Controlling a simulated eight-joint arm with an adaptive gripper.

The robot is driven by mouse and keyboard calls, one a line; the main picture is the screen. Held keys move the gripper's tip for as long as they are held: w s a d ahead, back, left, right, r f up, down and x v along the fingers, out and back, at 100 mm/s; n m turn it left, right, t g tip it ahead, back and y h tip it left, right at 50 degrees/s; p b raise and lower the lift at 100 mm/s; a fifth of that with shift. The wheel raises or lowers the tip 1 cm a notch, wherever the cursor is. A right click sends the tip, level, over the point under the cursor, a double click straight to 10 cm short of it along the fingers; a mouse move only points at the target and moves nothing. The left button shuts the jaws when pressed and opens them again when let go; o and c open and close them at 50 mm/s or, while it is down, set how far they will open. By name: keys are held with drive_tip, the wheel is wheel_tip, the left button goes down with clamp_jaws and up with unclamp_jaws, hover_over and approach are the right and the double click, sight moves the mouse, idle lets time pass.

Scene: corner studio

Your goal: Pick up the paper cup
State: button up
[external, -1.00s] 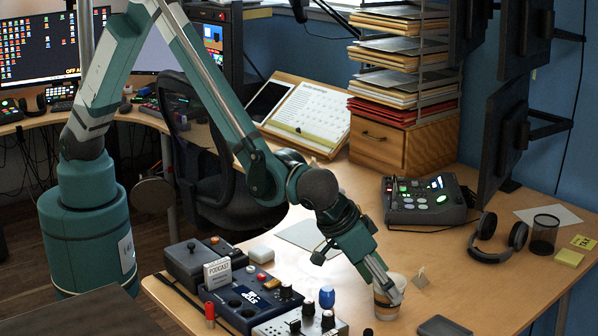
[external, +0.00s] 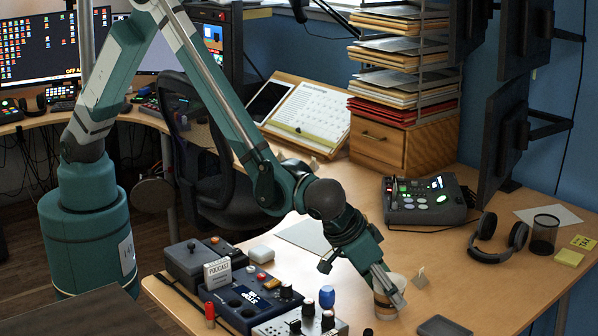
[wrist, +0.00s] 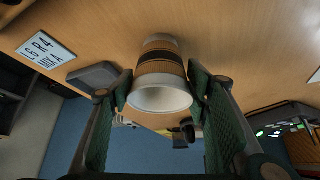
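The paper cup (external: 385,303) stands upright on the desk near its front edge, white with a brown band. In the wrist view the cup (wrist: 161,85) sits between the two green finger pads, with its pale open rim facing the camera. My gripper (external: 391,291) reaches down to the cup from the upper left and partly covers it in the external view. In the wrist view my gripper (wrist: 160,88) is spread to about the cup's width, one finger on each side. I cannot tell whether the pads touch it.
A control box with knobs (external: 300,326) and a blue knob-like object (external: 327,297) are left of the cup. A dark flat pad (external: 443,327) lies right of it, and a small tan card (external: 420,277) stands behind. Headphones (external: 494,240) and a mesh cup (external: 543,234) are farther right.

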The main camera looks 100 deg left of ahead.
drive_tip(key=shift+r, duration=0.1)
drive_tip(key=shift+c, duration=0.6)
wheel_tip(320, 180, up, 10)
drive_tip(key=p, duration=0.2)
